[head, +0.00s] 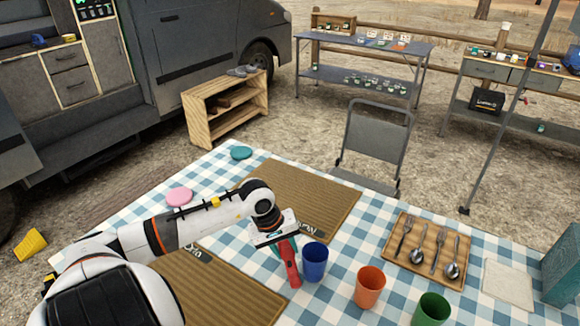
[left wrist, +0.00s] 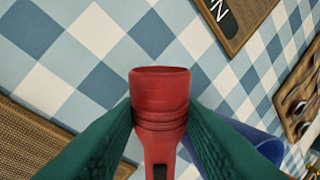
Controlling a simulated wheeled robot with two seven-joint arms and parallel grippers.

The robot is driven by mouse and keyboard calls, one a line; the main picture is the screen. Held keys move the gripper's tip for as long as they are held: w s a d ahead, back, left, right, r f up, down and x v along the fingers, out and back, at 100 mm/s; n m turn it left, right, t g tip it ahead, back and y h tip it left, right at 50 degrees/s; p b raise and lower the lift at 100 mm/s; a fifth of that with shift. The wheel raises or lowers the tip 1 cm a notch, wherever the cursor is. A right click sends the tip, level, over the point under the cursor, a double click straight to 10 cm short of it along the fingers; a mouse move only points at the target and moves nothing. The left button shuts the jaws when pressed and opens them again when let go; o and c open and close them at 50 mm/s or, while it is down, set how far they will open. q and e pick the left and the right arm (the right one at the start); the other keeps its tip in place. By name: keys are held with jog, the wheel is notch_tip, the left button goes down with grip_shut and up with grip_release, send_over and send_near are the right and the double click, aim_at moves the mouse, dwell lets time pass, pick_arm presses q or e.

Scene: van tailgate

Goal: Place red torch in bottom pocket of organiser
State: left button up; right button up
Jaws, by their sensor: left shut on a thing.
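The red torch (head: 290,266) is held in my left gripper (head: 279,246) over the checked table, just left of the blue cup. In the left wrist view the torch (left wrist: 160,105) sits between the two green fingers, its wide round head pointing up the picture. Whether the torch touches the table is hard to tell. My right gripper is out of view. I cannot make out a pocket organiser for certain; a dark panel with small items (head: 94,9) shows at the van, cut by the top edge.
A blue cup (head: 314,262), an orange cup (head: 369,287) and a green cup (head: 431,310) stand right of the torch. A cutlery tray (head: 420,273) lies farther right. Brown placemats (head: 325,205) lie on the table. A grey chair (head: 375,140) and a wooden shelf (head: 205,125) stand beyond.

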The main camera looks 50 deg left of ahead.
aim_at(290, 255)
pick_arm(q)
jog(key=shift+w+d, duration=0.4)
jog(key=shift+w, duration=0.2)
jog(key=shift+f+p, duration=0.35)
jog(key=shift+f, duration=1.35)
jog(key=shift+f, duration=0.2)
jog(key=o, duration=1.2)
jog(key=shift+s, duration=0.1)
jog(key=shift+r, duration=0.1)
